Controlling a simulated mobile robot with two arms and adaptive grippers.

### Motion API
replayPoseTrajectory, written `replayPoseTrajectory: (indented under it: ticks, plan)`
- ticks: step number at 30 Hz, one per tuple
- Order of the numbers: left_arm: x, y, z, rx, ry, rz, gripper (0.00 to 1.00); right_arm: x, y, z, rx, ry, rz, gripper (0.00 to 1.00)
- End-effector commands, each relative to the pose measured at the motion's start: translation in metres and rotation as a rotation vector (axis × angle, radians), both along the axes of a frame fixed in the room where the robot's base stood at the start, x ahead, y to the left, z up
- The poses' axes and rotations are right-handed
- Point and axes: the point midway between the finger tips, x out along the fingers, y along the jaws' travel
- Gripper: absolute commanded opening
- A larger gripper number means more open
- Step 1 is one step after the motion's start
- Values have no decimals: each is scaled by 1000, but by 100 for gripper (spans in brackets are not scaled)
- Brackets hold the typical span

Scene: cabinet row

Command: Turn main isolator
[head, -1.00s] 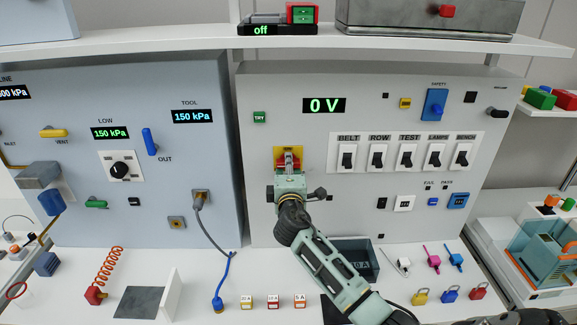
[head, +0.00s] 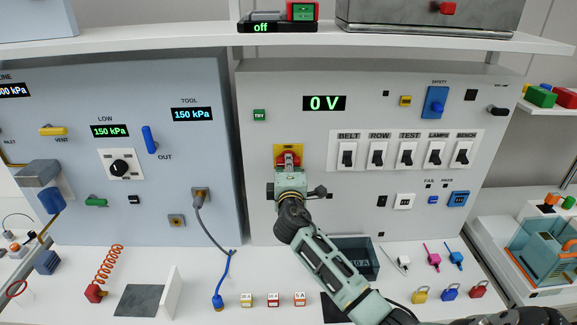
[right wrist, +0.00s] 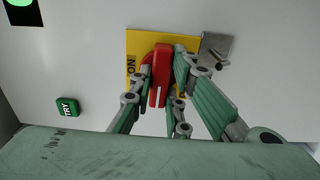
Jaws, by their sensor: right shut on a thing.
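The main isolator is a red handle (head: 288,158) on a yellow plate (head: 299,149) on the right cabinet panel. My right gripper (head: 289,169) is at the handle and covers its lower part in the head view. In the right wrist view the red handle (right wrist: 160,77) stands between the two fingers of my right gripper (right wrist: 164,72), which are shut on it. The yellow plate (right wrist: 137,43) shows behind, with the word ON at its left. My left gripper is not in view.
A display (head: 324,103) above the isolator reads 0 V. A green TRY button (head: 260,115) is to its left and a row of black switches (head: 406,153) to its right. A dark bin (head: 355,258) and coloured padlocks (head: 450,293) are on the counter.

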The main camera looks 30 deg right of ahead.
Motion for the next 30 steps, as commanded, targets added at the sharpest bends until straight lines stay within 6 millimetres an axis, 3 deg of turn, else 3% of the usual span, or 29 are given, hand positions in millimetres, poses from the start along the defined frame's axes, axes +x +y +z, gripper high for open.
replayPoseTrajectory:
  ticks: [11, 30]
  plan:
    - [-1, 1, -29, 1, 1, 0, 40, 0, 1, -6, 184, -111, 0, 0]
    - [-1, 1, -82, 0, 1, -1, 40, 0, 1, -5, 702, -426, -1, 0]
